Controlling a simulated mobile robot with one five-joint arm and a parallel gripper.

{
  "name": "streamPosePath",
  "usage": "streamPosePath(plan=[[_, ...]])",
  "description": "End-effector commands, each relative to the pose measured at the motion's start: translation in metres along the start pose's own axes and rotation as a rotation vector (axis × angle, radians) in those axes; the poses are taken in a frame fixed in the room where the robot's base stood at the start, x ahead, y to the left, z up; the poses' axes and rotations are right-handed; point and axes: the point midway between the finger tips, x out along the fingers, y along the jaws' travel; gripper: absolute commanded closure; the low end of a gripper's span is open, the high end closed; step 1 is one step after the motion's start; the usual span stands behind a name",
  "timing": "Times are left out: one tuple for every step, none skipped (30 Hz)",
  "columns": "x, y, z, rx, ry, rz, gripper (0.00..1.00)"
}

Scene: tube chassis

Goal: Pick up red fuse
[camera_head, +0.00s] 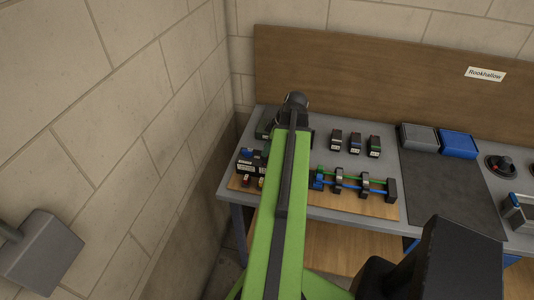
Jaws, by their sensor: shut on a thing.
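My green arm reaches out over the bench and ends in view at a dark joint. My gripper's fingers are hidden behind the arm, so what they hold does not show. I cannot pick out the red fuse for certain. Three small dark blocks with light and reddish marks stand in a row right of the arm: a left one (336,138), a middle one (354,142) and a right one (373,146). A wooden board (385,208) at the bench's front edge bears dark blocks joined by green and blue rods.
A grey bin (418,136) and a blue bin (458,143) stand at the back right, behind a dark mat (445,188) that looks bare. A round dark device (501,166) sits farther right. A wooden panel (365,75) closes the back; a block wall (110,130) rises at left.

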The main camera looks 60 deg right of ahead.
Motion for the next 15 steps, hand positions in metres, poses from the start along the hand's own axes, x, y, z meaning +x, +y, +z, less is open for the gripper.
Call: streamPosePath(plan=[[0.0, 0.0, 0.0, 0.0, 0.0, 0.0, 1.0], [0.0, 0.0, 0.0, 0.0, 0.0, 0.0, 1.0], [0.0, 0.0, 0.0, 0.0, 0.0, 0.0, 1.0], [0.0, 0.0, 0.0, 0.0, 0.0, 0.0, 1.0], [0.0, 0.0, 0.0, 0.0, 0.0, 0.0, 1.0], [0.0, 0.0, -0.001, 0.0, 0.0, 0.0, 1.0], [-0.001, 0.0, -0.001, -0.001, 0.0, 0.0, 1.0], [-0.002, 0.0, -0.001, -0.001, 0.0, 0.0, 1.0], [-0.004, 0.0, -0.002, -0.001, 0.0, 0.0, 1.0], [-0.006, 0.0, -0.003, -0.001, 0.0, 0.0, 1.0], [-0.009, 0.0, -0.004, -0.001, 0.0, 0.0, 1.0], [-0.013, 0.0, -0.006, -0.001, 0.0, 0.0, 1.0], [-0.017, 0.0, -0.007, -0.001, 0.0, 0.0, 1.0], [-0.021, 0.0, -0.009, -0.001, 0.0, 0.0, 1.0], [-0.026, 0.0, -0.012, -0.001, 0.0, 0.0, 1.0]])
